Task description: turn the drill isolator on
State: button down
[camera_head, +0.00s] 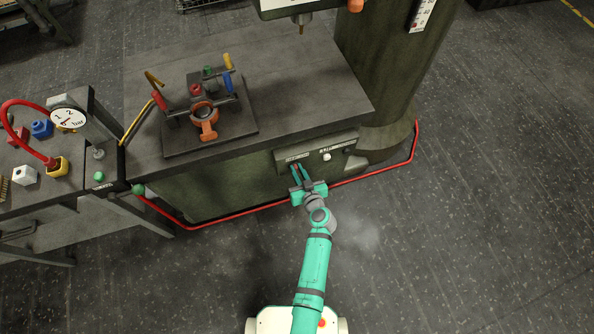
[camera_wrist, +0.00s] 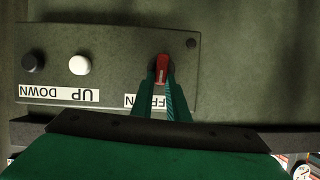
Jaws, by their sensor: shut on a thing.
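The drill isolator is a red switch handle (camera_wrist: 162,72) on a grey control panel (camera_wrist: 115,60), seen upside down in the wrist view. My gripper (camera_wrist: 163,82) has its two green fingers shut on the red handle, one on each side. A label below the handle is partly hidden by the fingers; the letters "FF" and "N" show. In the head view my gripper (camera_head: 297,168) reaches the left part of the panel (camera_head: 338,149) on the front of the drill's base.
The same panel carries a white button (camera_wrist: 79,65) and a black button (camera_wrist: 32,61), labelled UP and DOWN. The drill table (camera_head: 300,75) above holds a clamped fixture (camera_head: 205,110). A red hose or rail (camera_head: 375,172) runs along the floor. A bench with a gauge (camera_head: 68,118) stands left.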

jog(key=shift+w+d+f+m+t+y, duration=0.3)
jog(key=shift+m+y, duration=0.9)
jog(key=shift+m, duration=0.95)
jog(key=shift+w+d+f+m+g+y, duration=0.1)
jog(key=shift+d+f+m+y, duration=0.35)
jog(key=shift+m+y, duration=1.2)
jog(key=shift+w+d+f+m+t+y, duration=0.2)
jog(key=shift+f+m+y, duration=0.45)
jog(key=shift+m, duration=1.95)
jog(key=shift+r, duration=0.15)
jog(key=c, duration=1.7)
grip_release()
jog(key=shift+s+d, duration=0.15)
jog(key=shift+s, duration=0.05)
jog(key=v, duration=1)
jog(key=shift+s+d, duration=0.2)
